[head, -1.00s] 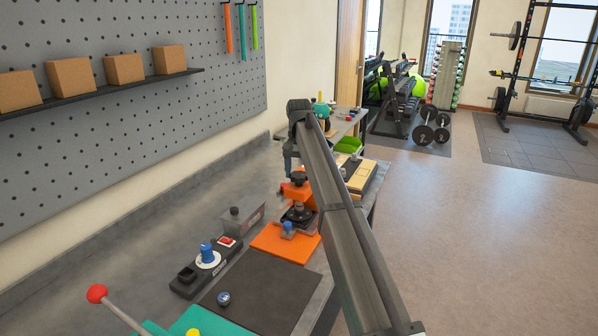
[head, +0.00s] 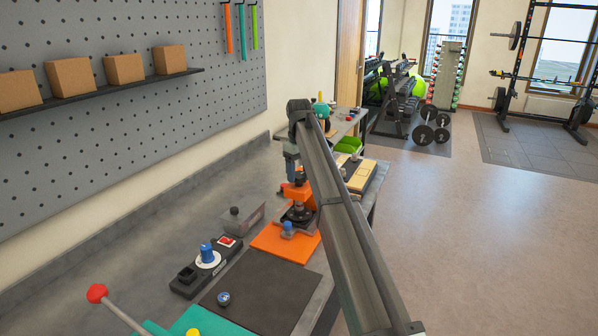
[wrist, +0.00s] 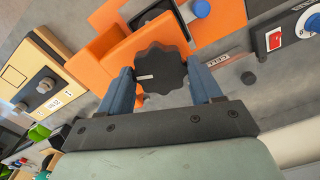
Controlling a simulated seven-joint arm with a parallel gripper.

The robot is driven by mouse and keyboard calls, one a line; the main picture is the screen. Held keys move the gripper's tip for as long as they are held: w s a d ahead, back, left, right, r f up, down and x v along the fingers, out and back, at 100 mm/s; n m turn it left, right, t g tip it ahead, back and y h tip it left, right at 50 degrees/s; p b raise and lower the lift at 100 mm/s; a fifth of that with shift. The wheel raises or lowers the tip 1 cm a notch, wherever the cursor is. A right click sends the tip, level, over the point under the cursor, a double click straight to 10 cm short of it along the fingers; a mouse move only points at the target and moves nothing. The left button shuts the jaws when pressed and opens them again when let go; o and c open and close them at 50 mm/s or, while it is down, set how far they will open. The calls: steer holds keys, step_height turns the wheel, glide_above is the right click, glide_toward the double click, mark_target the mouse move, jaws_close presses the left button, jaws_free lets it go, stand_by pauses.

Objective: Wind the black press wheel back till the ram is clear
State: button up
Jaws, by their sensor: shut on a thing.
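The orange press (head: 297,190) stands on an orange base plate (head: 270,243) on the bench, partly behind my arm in the head view. Its black scalloped wheel (wrist: 160,60) sits on top and shows clearly in the wrist view. My gripper (wrist: 160,80) has its two blue fingers on opposite sides of the wheel, shut on it. A pale mark shows on the wheel's near side. In the head view the gripper's blue fingers (head: 291,152) reach down onto the top of the press. Dark parts (head: 298,212) show below the orange head; the ram's exact height is hard to tell.
A control box with a blue knob (head: 207,252) and red switch stands left of the press. A dark mat (head: 262,292) lies in front, a red-balled lever (head: 97,293) at bottom left. A wooden-topped unit (head: 360,175) is just right of my arm.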

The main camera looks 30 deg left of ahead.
mark_target(299, 175)
steer(key=n, duration=0.5)
steer(key=shift+n, duration=2.5)
steer(key=o, duration=1.1)
steer(key=shift+c, duration=0.2)
steer(key=shift+r, duration=0.1)
step_height(299, 175, up, 14)
steer(key=shift+f, duration=0.2)
